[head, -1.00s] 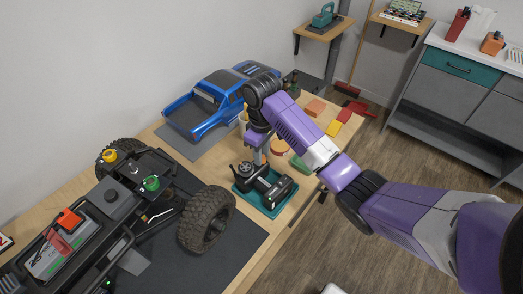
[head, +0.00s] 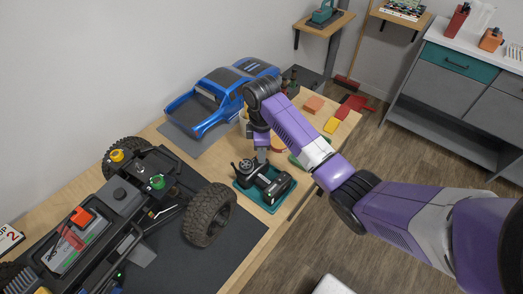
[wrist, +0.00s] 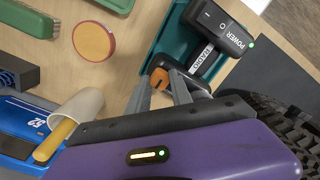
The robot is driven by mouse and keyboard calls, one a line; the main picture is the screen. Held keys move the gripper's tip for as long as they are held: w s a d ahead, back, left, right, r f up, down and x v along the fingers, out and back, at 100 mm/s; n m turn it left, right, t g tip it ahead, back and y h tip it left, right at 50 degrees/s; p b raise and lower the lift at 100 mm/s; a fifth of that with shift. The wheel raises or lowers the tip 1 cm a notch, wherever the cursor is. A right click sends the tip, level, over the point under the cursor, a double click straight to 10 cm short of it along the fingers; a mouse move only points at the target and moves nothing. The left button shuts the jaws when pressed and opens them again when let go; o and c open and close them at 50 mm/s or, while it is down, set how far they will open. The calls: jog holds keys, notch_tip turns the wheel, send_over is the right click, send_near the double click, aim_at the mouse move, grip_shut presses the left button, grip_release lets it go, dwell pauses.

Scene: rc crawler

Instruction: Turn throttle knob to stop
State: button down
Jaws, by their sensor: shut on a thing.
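A black radio transmitter (head: 272,184) with a wheel on its side rests in a teal tray (head: 242,190) on the wooden bench. In the wrist view the transmitter (wrist: 220,38) shows POWER and RADIO lettering and a green light. An orange knob (wrist: 159,77) with a dark mark sits at its near end. My gripper (head: 261,156) reaches down over the transmitter's left end. In the wrist view my gripper (wrist: 180,74) is shut with its fingertips at the orange knob. The fingers and transmitter hide part of the knob, so its exact setting cannot be read.
An RC crawler chassis (head: 120,195) with big tyres stands left on a dark mat. A blue truck body (head: 205,100) lies behind. The bench edge is close on the right.

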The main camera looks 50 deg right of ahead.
dwell(0.4)
jog(key=c, duration=1.1)
grip_release()
jog(key=shift+r, duration=0.1)
notch_tip(320, 180, up, 8)
jog(key=shift+f+p, duration=0.2)
jog(key=shift+p, duration=0.35)
